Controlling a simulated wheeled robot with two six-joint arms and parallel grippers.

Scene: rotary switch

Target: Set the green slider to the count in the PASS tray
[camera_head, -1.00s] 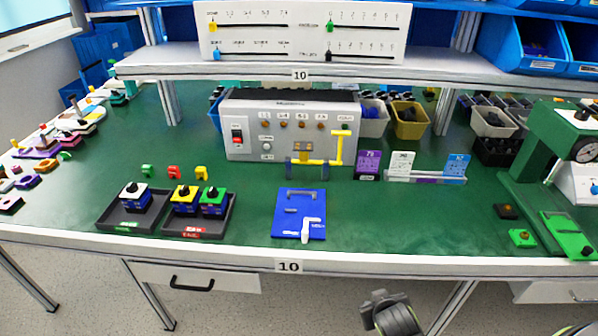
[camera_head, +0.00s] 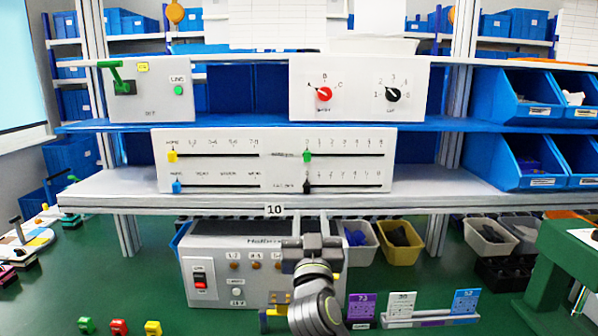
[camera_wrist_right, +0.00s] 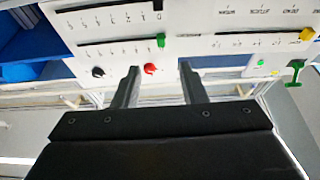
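The green slider (camera_head: 307,155) sits at the left end of the upper right scale on the white slider panel (camera_head: 271,187). It also shows in the right wrist view (camera_wrist_right: 161,40), where the panel appears upside down. My right gripper (camera_head: 311,241) is in front of the grey console, below the shelf and the slider. In the right wrist view its two fingers (camera_wrist_right: 160,68) are apart with nothing between them, pointing toward the panels. The PASS tray is out of view. My left gripper is not in view.
Yellow (camera_head: 172,155), blue (camera_head: 177,186) and black (camera_head: 307,187) sliders share the panel. Above are a knob panel (camera_head: 358,88) and a green lever box (camera_head: 150,95). The shelf's front edge (camera_head: 240,207) lies between my right gripper and the slider panel. Blue bins (camera_head: 530,100) stand right.

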